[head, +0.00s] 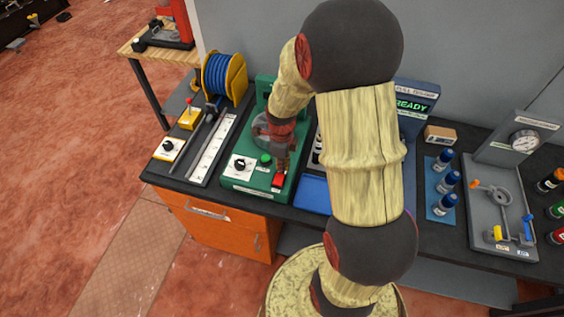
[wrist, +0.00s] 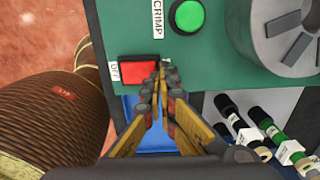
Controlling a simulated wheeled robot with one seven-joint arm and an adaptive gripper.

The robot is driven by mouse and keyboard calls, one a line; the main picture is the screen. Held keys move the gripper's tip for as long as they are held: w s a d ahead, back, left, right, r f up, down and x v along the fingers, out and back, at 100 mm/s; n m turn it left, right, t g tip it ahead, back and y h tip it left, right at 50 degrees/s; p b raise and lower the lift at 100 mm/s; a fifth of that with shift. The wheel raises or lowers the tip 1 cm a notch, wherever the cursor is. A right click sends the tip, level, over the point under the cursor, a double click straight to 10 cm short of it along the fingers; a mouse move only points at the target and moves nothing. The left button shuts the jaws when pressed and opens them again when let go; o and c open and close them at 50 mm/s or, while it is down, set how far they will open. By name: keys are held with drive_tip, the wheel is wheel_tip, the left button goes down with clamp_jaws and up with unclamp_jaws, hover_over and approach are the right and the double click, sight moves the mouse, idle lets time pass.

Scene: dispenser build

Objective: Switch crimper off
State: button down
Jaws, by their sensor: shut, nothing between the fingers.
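The crimper (head: 237,194) is a green machine on the dark bench. It has a round green button (head: 265,159) labelled CRIMP and a red rectangular switch (head: 278,180) with an OFF label beside it. In the wrist view the red switch (wrist: 138,71) lies just left of my gripper (wrist: 160,70). My gripper is shut and empty, with its fingertips at or over the switch's right end. I cannot tell whether they touch it. The green button also shows in the wrist view (wrist: 188,16). The round crimping head (wrist: 290,35) is at the upper right there.
A blue hose reel (head: 222,75), a white strip (head: 212,150) and a knob box (head: 168,149) stand left of the crimper. A blue tray (head: 312,194) is at its right. Blue-capped bottles (head: 448,180) and a gauge stand (head: 524,141) are farther right.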

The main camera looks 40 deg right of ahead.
drive_tip(key=shift+f+p, duration=0.2)
drive_tip(key=shift+p, duration=0.15)
drive_tip(key=shift+d+f+g+y+p, duration=0.1)
drive_tip(key=shift+f+g+y+p, duration=0.05)
drive_tip(key=shift+g+y+p, duration=0.15)
drive_tip(key=shift+w+f, duration=0.1)
drive_tip(key=shift+f, duration=0.1)
drive_tip(key=shift+r, duration=0.1)
drive_tip(key=shift+r+p, duration=0.6)
drive_tip(key=shift+r, duration=0.2)
drive_tip(key=shift+d+r+p, duration=0.15)
drive_tip(key=shift+r+p, duration=0.3)
drive_tip(key=shift+p, duration=0.05)
wheel_tip(320, 180, up, 13)
drive_tip(key=w+d+p, duration=0.1)
drive_tip(key=p, duration=0.2)
drive_tip(key=shift+w+d, duration=0.25)
drive_tip(key=shift+d, duration=0.15)
